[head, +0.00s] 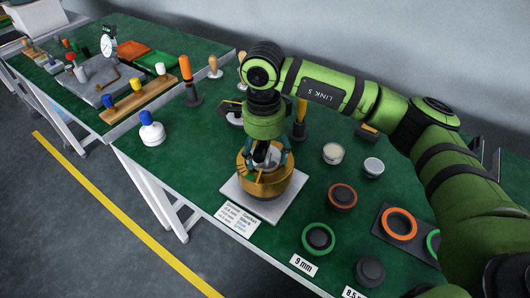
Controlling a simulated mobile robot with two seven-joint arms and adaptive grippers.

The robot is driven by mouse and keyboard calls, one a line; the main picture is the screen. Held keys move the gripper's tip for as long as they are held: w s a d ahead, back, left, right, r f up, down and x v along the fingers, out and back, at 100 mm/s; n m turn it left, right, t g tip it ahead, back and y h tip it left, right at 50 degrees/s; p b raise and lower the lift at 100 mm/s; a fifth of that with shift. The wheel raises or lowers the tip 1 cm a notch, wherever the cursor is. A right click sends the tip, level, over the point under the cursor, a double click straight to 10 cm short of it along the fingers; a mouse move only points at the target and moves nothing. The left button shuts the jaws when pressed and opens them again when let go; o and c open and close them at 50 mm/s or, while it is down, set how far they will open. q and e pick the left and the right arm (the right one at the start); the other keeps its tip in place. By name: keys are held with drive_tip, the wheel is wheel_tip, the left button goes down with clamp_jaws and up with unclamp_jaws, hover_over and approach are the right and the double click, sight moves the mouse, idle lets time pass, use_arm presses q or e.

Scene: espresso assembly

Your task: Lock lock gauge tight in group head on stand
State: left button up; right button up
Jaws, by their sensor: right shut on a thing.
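The brass group head (265,187) sits on its stand, a white square plate (290,208) on the green table. My right gripper (266,160) points straight down over the top of the group head. It is shut on the lock gauge, which is mostly hidden between the fingers and inside the brass ring. Whether the gauge is fully seated or turned tight cannot be told from here. My left gripper is not in view.
A green ring (318,238), an orange-topped round part (342,196) and a dark puck (369,271) lie to the right. A printed card (240,218) lies at the plate's front. A second table (60,70) holds tools.

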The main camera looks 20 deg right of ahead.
drive_tip(key=m, duration=0.5)
drive_tip(key=shift+b, duration=0.3)
drive_tip(key=o, duration=1.8)
drive_tip(key=shift+w, duration=0.1)
drive_tip(key=shift+c, duration=0.2)
